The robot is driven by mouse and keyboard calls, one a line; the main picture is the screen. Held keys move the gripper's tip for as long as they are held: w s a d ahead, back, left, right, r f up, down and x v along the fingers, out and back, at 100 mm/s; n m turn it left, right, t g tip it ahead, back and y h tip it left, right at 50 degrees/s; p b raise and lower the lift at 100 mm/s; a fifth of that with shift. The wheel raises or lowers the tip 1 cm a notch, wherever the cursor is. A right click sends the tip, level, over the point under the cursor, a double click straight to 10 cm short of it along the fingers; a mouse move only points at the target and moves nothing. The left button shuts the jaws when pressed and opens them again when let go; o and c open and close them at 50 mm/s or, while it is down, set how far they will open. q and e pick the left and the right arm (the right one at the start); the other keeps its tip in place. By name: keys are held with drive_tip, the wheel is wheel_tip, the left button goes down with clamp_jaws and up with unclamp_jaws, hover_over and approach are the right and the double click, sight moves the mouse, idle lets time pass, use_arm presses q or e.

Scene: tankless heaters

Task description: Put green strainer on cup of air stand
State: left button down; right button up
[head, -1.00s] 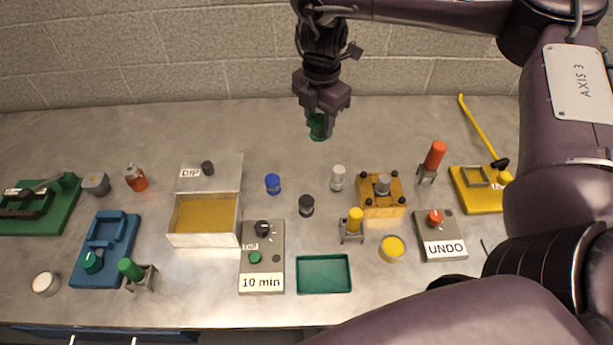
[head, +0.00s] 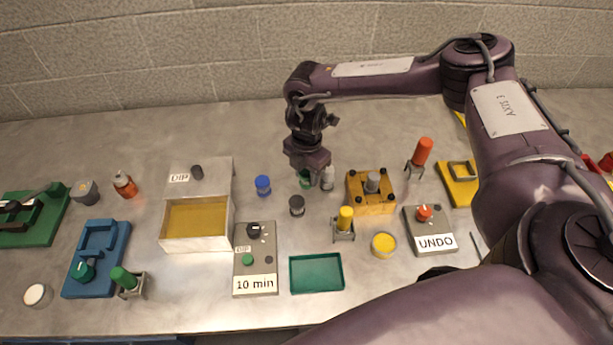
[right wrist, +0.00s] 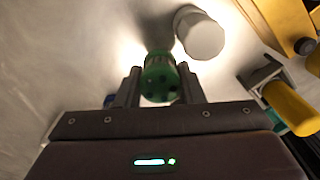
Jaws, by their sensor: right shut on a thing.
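My right gripper (head: 312,174) is shut on the green strainer (head: 305,180) and points down over the back middle of the table. In the right wrist view the green strainer (right wrist: 160,78) sits between the two fingers. A white-grey cylinder (head: 328,178) stands just right of the strainer; it also shows in the right wrist view (right wrist: 199,35), close to the strainer. Small metal stands hold a green cylinder (head: 122,277), a yellow cylinder (head: 345,217) and a red cylinder (head: 423,150). I cannot tell which thing is the air stand or its cup. My left gripper is not in view.
A blue jar (head: 263,185) and a dark jar (head: 297,205) stand left of the gripper. A yellow block (head: 357,203) is close on its right. A green tray (head: 317,287), a timer box (head: 256,262) and a DIP bath (head: 167,240) lie in front and left.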

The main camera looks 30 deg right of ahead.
drive_tip(key=shift+f, duration=1.2)
drive_tip(key=shift+f, duration=0.1)
drive_tip(key=shift+f, duration=0.1)
drive_tip(key=o, duration=1)
